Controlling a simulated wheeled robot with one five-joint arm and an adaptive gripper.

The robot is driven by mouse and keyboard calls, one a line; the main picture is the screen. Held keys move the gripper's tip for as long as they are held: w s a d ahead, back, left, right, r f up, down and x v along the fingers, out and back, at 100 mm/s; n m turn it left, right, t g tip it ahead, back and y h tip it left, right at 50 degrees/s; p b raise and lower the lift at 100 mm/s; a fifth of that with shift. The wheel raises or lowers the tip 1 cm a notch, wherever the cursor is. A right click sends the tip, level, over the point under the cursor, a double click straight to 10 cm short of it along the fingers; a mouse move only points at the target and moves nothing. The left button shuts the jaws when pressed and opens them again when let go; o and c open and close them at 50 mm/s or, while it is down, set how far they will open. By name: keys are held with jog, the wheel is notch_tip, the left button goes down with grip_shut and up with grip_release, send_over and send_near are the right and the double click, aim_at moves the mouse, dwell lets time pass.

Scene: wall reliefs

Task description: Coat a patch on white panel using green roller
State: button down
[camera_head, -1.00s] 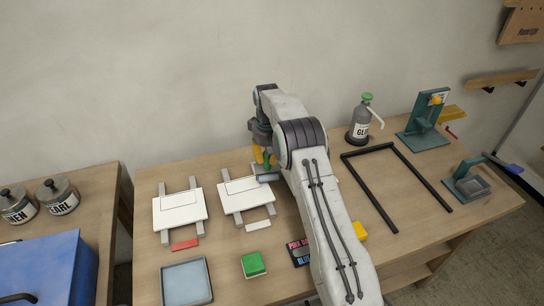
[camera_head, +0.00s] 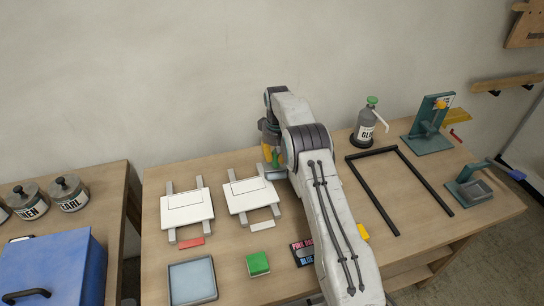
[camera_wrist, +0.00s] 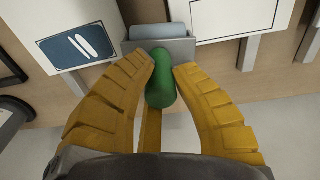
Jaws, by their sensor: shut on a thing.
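My gripper (camera_wrist: 162,72) has its yellow fingers shut on the upright green handle of the green roller (camera_wrist: 160,88). At the handle's end in the wrist view is a grey block (camera_wrist: 180,48) with a pale blue piece; I cannot tell whether it touches the table. In the head view my gripper (camera_head: 268,147) is behind the right-hand white panel (camera_head: 250,195), beside its upper right corner. That panel has a white strip (camera_head: 262,226) in front. Another white panel (camera_head: 187,207) lies left, with a red strip (camera_head: 191,242).
A blue-grey tray (camera_head: 193,281), a green block (camera_head: 258,264) and a dark label card (camera_head: 302,252) lie in front. A black frame (camera_head: 372,190), a glue bottle (camera_head: 366,130) and a teal stand (camera_head: 428,130) are on the right. A wall rises behind.

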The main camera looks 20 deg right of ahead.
jog(key=d, duration=0.7)
jog(key=shift+d, duration=0.3)
dwell(0.5)
jog(key=shift+a+b, duration=0.6)
jog(key=shift+a, duration=1)
jog(key=shift+a+b, duration=0.4)
jog(key=shift+a, duration=0.4)
jog(key=shift+s+a+f, duration=0.1)
jog(key=shift+a+f, duration=0.05)
jog(key=shift+a, duration=3.65)
